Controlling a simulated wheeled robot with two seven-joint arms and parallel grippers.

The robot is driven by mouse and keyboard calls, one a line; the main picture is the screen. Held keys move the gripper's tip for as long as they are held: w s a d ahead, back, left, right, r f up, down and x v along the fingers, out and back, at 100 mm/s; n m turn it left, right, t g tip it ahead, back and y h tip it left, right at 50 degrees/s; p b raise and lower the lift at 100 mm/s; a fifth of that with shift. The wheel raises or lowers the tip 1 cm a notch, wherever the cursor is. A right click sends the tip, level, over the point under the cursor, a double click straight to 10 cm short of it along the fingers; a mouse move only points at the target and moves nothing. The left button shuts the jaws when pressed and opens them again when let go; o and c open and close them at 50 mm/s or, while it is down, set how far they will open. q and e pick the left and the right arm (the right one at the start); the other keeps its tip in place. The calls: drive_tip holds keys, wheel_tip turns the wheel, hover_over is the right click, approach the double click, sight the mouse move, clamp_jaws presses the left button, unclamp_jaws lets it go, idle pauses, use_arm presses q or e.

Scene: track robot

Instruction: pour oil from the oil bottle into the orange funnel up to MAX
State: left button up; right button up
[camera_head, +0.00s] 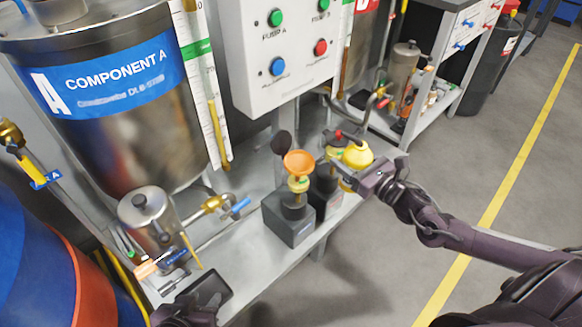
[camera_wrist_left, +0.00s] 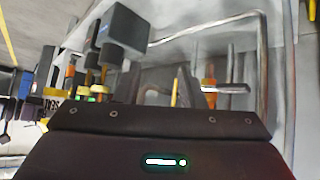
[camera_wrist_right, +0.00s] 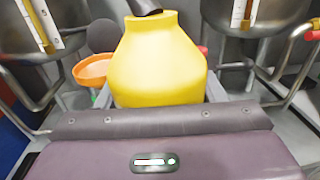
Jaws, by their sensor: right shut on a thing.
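The yellow oil bottle (camera_head: 357,155) is held by my right gripper (camera_head: 350,178), which is shut around its body. In the right wrist view the bottle (camera_wrist_right: 160,65) fills the middle, looks upright, and has a dark spout at its top. The orange funnel (camera_head: 299,162) stands to the left of the bottle, apart from it, above a dark grey block (camera_head: 288,222). It also shows in the right wrist view (camera_wrist_right: 92,71). The MAX mark and oil level cannot be made out. My left gripper (camera_head: 188,312) is low at the front left; its jaw opening is unclear.
A black round disc (camera_head: 281,144) stands behind the funnel. A second dark pump unit (camera_head: 328,190) is beside it. A control box (camera_head: 285,50) hangs above; open floor lies right.

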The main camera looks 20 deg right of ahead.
drive_tip(key=shift+w+d+f, duration=0.3)
drive_tip(key=shift+d+f, duration=0.05)
drive_tip(key=shift+f, duration=0.05)
use_arm(q)
drive_tip(key=shift+w+r, duration=0.2)
drive_tip(key=shift+r, duration=0.6)
use_arm(e)
drive_tip(key=shift+r, duration=0.1)
